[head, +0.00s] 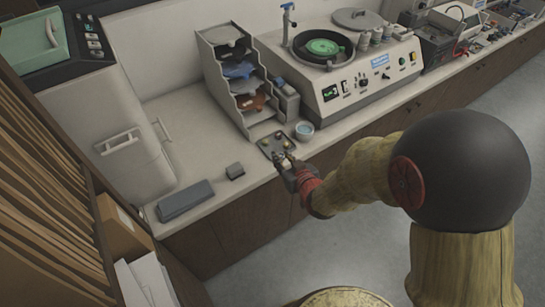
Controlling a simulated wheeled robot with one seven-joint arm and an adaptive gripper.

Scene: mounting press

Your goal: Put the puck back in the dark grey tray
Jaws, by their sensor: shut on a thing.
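The dark grey tray (263,147) lies on the counter near its front edge, with several small pieces in it that look yellowish and greenish. My gripper (283,160) is at the front right edge of the tray, reaching in from the right. It is shut on a small pale thing at its fingertips, which I take to be the puck. The fingers hide most of it, and I cannot tell whether it touches the tray.
A small blue-white bowl (304,130) stands right beside the tray. A shelf rack (223,85) and a polishing machine (352,82) stand behind. A small grey block (235,171) and a grey flat case (186,201) lie to the left, with bare counter around them.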

